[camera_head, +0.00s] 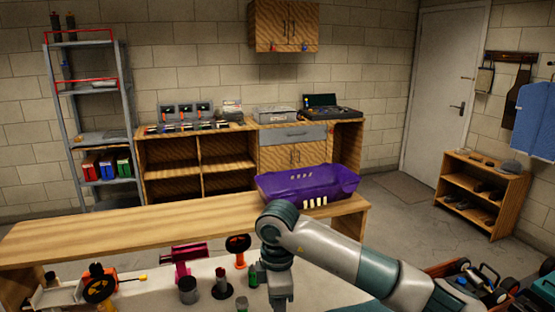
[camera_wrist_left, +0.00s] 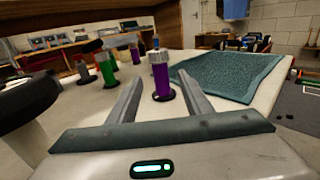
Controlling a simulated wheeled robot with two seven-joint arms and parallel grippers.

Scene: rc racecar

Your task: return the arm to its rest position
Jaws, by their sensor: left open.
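My left gripper (camera_wrist_left: 159,76) shows in the left wrist view with its two fingers spread and nothing gripped. A purple cylinder on a dark round base (camera_wrist_left: 161,76) stands upright between or just beyond the fingertips; the depth is hard to tell. My left arm does not show in the head view. My right arm (camera_head: 345,258) comes in from the right in the head view and bends down at the elbow-like joint (camera_head: 280,215) over the white worktop. Its gripper is hidden below the bottom edge.
A green cylinder (camera_wrist_left: 109,68) and other small stands are near my left gripper. A teal mat (camera_wrist_left: 235,75) lies right of them. In the head view a purple crate (camera_head: 308,184) sits on the wooden ledge (camera_head: 190,226). An orange-black tool (camera_head: 100,285) and magenta tool (camera_head: 189,262) crowd the worktop.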

